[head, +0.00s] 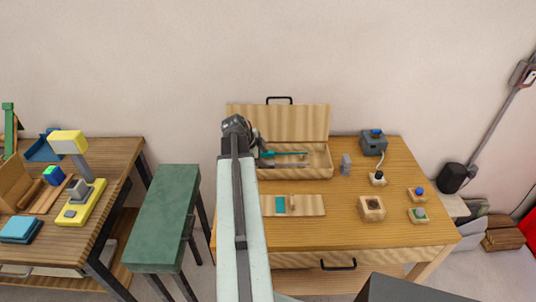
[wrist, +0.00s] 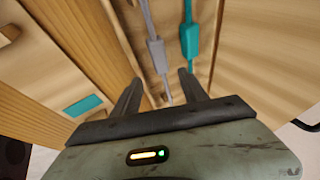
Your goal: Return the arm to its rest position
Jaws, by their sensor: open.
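My arm (head: 239,215) reaches forward over the wooden table, its wrist in front of the left side of an open wooden case (head: 322,160). In the wrist view my gripper (wrist: 160,77) is open, its two dark fingers apart. A grey rod with a grey block (wrist: 157,54) runs toward the gap between the fingers; no grip on it shows. A teal rod with a teal block (wrist: 189,40) lies beside it to the right. The teal rod also shows in the case in the head view (head: 290,153). My arm partly hides the case's left end in the head view.
The case lid (head: 300,122) stands open at the back. A flat board with a teal patch (head: 280,205) lies in front. A grey piece (head: 345,164), a dark device (head: 373,142) and button blocks (head: 418,215) stand right. A green bench (head: 168,213) is left.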

